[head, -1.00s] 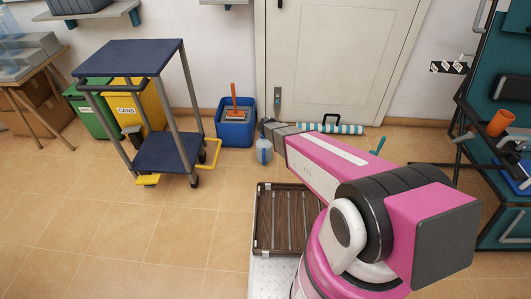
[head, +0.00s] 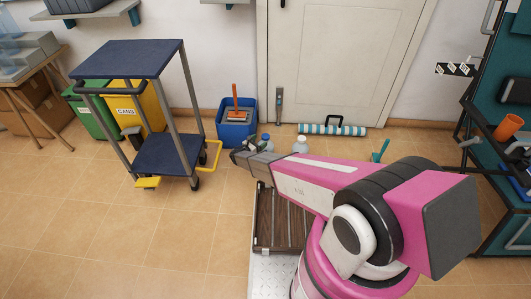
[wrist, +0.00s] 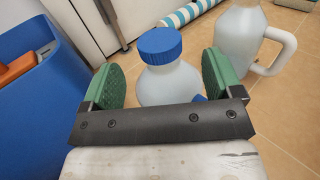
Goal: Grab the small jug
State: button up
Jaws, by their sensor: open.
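A small translucent white jug (wrist: 168,82) with a blue cap stands upright in the wrist view. My gripper (wrist: 160,78) is open, with one green pad on each side of the small jug's body. I cannot tell whether either pad touches it, and its lower part is hidden behind the gripper's dark bar. In the head view, a blue-capped top of the small jug (head: 265,140) shows just behind my arm, beside my gripper (head: 238,146). A larger translucent jug (wrist: 240,38) with a side handle stands to the right.
A blue bin (wrist: 38,110) with an orange-handled tool is close on the left. A blue-striped roll (head: 332,130) lies by the door (head: 335,60). A dark trolley (head: 165,155) stands at left. Open tiled floor lies in front of it.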

aim_at(266, 136)
jog(key=shift+x, duration=2.95)
grip_shut()
jog(key=shift+r, duration=0.15)
